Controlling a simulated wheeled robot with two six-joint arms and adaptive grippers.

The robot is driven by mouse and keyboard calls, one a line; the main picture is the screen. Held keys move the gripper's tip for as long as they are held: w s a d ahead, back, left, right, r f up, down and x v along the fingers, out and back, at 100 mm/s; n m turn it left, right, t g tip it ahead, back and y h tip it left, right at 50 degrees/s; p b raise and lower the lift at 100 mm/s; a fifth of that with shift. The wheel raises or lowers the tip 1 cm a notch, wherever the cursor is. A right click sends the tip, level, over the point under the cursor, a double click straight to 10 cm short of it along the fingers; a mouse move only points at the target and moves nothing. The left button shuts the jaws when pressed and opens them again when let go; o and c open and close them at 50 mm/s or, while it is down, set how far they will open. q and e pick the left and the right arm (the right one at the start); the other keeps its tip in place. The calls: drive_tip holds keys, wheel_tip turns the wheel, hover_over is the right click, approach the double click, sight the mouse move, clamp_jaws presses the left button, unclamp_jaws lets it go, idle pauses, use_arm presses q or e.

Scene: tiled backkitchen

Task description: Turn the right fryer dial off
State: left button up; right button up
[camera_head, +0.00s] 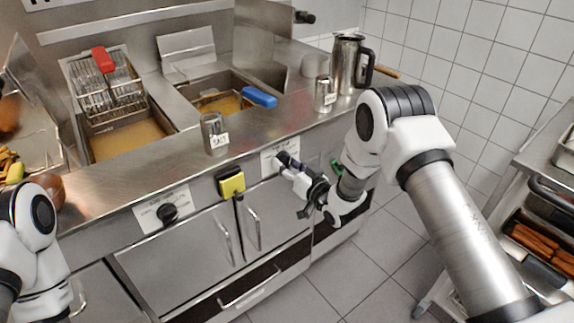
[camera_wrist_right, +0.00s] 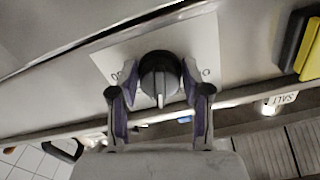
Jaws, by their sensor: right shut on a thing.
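The right fryer dial (camera_wrist_right: 158,76) is a round black knob with a pale pointer mark, on a white label plate (camera_wrist_right: 105,62). In the right wrist view the pointer runs down the picture, toward my gripper's palm. My right gripper (camera_wrist_right: 160,84) has one purple-padded finger on each side of the dial and is shut on it. In the head view, my right gripper (camera_head: 286,164) is at the right label plate (camera_head: 267,163) on the fryer front and hides the dial. My left arm shows at the left edge; its gripper is out of frame.
The left dial (camera_head: 167,212) is on the same fryer front. A yellow-and-black block (camera_head: 232,185) is between the dials. A salt shaker (camera_head: 213,135), another shaker (camera_head: 324,95) and a metal jug (camera_head: 347,66) stand on the counter. A cart (camera_head: 524,205) is at right; tiled floor is clear between.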

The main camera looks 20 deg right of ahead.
drive_tip(key=n+b, duration=0.1)
drive_tip(key=n, duration=0.2)
drive_tip(key=shift+f+n, duration=0.1)
drive_tip(key=shift+n, duration=0.2)
drive_tip(key=n+b, duration=0.2)
drive_tip(key=n, duration=0.2)
drive_tip(key=shift+d+n, duration=0.15)
drive_tip(key=shift+n, duration=0.15)
drive_tip(key=n+b, duration=0.1)
drive_tip(key=n, duration=0.3)
drive_tip(key=shift+w, duration=0.1)
drive_tip(key=shift+r+n+b, duration=0.2)
drive_tip(key=shift+n+b, duration=0.5)
drive_tip(key=shift+n, duration=0.8)
drive_tip(key=o, duration=1.2)
drive_tip(key=shift+c, duration=0.2)
drive_tip(key=shift+d, duration=0.1)
